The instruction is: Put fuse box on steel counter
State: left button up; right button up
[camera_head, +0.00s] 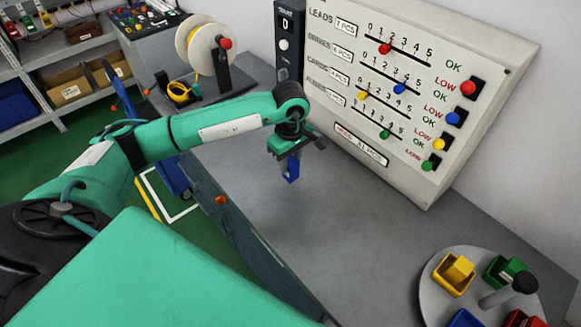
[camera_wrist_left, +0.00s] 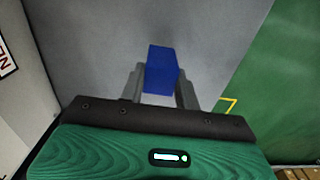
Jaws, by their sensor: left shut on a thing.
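My left gripper (camera_head: 290,160) is over the grey counter (camera_head: 270,210) in the head view, its jaws pointing down. It is shut on a small blue box (camera_head: 292,173), which looks like the fuse box. In the left wrist view the blue box (camera_wrist_left: 161,70) sits between the two grey fingers of the left gripper (camera_wrist_left: 160,85). The box appears held above the counter, though the exact gap is hard to judge. My right gripper is not in view.
A white panel (camera_head: 400,100) with sliders and coloured buttons stands along the counter's back. A wire spool (camera_head: 205,48) and yellow tape roll (camera_head: 180,92) are at the far end. A round tray (camera_head: 430,285) with coloured bins is at the lower right. The counter's middle is clear.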

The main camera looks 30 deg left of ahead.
aim_at(290, 171)
pick_arm(q)
notch_tip(290, 171, down, 4)
jog(key=shift+r+p, duration=0.2)
jog(key=shift+p, duration=0.4)
jog(key=shift+f, duration=0.2)
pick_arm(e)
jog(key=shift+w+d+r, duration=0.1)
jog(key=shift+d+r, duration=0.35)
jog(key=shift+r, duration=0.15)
pick_arm(q)
jog(key=shift+f, duration=0.1)
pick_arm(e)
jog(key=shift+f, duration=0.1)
pick_arm(q)
jog(key=shift+f+b, duration=0.15)
jog(key=shift+b, duration=0.2)
jog(key=o, duration=1)
jog(key=shift+c, duration=0.2)
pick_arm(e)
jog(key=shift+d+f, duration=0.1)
